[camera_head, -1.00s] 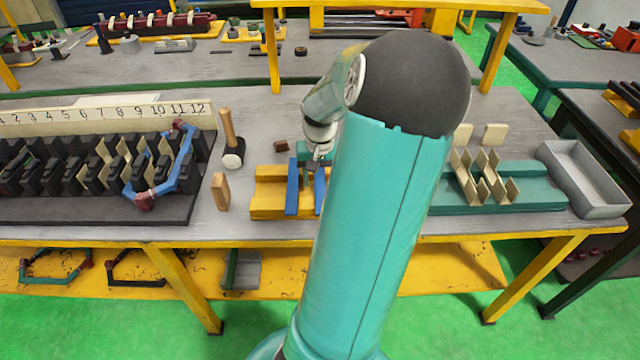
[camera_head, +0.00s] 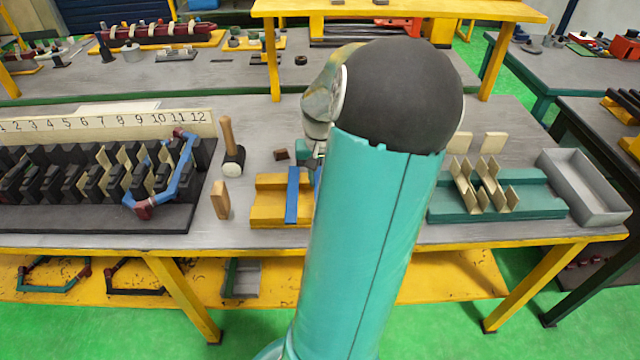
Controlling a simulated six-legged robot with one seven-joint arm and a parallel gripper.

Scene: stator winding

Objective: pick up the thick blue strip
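A blue strip (camera_head: 292,195) lies across the yellow holder (camera_head: 266,205) on the bench, just left of my arm. In the earlier frame a second blue strip showed to its right; that spot is now behind my arm. I cannot tell from this view which strip is the thick one. My gripper is hidden behind my own arm, apart from a small teal part near the wrist above the holder's right side. Whether its fingers are open, shut or holding anything does not show.
A mallet (camera_head: 231,145) and a wooden block (camera_head: 220,200) stand left of the holder. A numbered stator rack (camera_head: 90,215) fills the left side. A green holder with cream pieces (camera_head: 535,197) and a grey tray (camera_head: 601,212) are to the right.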

